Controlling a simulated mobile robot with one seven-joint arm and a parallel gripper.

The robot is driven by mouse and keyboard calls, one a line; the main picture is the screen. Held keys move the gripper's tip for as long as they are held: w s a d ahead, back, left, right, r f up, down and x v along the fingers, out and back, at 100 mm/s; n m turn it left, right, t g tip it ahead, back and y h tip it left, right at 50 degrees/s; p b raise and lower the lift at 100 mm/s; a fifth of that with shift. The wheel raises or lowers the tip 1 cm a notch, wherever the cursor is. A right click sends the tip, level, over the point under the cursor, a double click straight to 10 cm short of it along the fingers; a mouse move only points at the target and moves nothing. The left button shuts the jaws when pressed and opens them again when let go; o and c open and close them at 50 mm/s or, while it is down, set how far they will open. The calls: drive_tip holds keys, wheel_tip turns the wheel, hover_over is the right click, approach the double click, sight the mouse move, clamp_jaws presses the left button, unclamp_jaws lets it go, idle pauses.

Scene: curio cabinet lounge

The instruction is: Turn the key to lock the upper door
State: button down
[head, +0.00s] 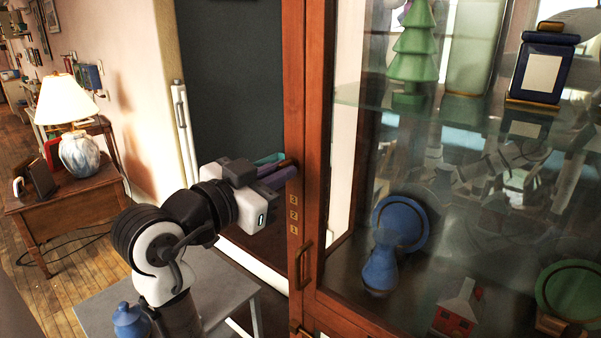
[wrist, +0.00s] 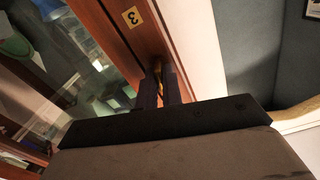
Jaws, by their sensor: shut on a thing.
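The upper door (head: 318,120) is glass in a reddish-brown wood frame and fills the right of the head view. It looks closed. My gripper (head: 284,171) reaches from the left to the door's wooden stile, just above the yellow number labels. In the wrist view, my gripper (wrist: 160,88) is shut on a small brass-coloured key (wrist: 157,72) at the wood, near the label "3" (wrist: 132,16). Most of the key is hidden between the dark fingers, so its turn angle cannot be told. In the head view the key is not distinguishable.
A door handle (head: 302,264) sticks out below the labels. Behind the glass are a green tree figure (head: 414,50), a blue vase-like piece (head: 381,268) and other curios. A grey table (head: 215,284) with a blue jar (head: 130,321) stands below my arm. A lamp (head: 80,150) is at left.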

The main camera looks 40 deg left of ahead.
drive_tip(key=m+b, duration=0.4)
drive_tip(key=m, duration=0.1)
drive_tip(key=m+b, duration=0.4)
drive_tip(key=m, duration=0.1)
drive_tip(key=shift+w+f, duration=0.1)
drive_tip(key=shift+f, duration=0.1)
drive_tip(key=m+b, duration=0.3)
drive_tip(key=m, duration=0.1)
drive_tip(key=shift+r+m, duration=0.1)
drive_tip(key=shift+m, duration=0.3)
drive_tip(key=shift+r, duration=0.2)
drive_tip(key=c, duration=1.8)
unclamp_jaws()
drive_tip(key=shift+w, duration=0.15)
drive_tip(key=o, duration=0.6)
drive_tip(key=shift+f, duration=0.1)
